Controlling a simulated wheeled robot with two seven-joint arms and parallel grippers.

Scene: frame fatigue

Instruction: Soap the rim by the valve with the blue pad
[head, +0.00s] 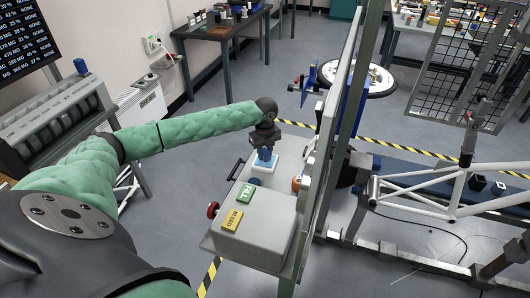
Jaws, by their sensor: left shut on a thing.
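My left gripper (264,146) points down over the grey bench (288,151) and is shut on the blue pad (265,154). The pad is at a small white and light-blue dish (263,166); I cannot tell whether it touches it. A wheel with a pale rim (382,82) lies tilted on a blue stand beyond the upright panel, to the right of my gripper. The panel hides part of the wheel's left side. The valve is too small to make out. My right gripper is not in view.
A grey box with a green FILL plate (247,193) and a yellow BLEED plate (232,220) stands on the bench's near part. A tall panel (336,130) edges the bench on the right. A white bike frame (455,185) sits on a rig beyond it.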

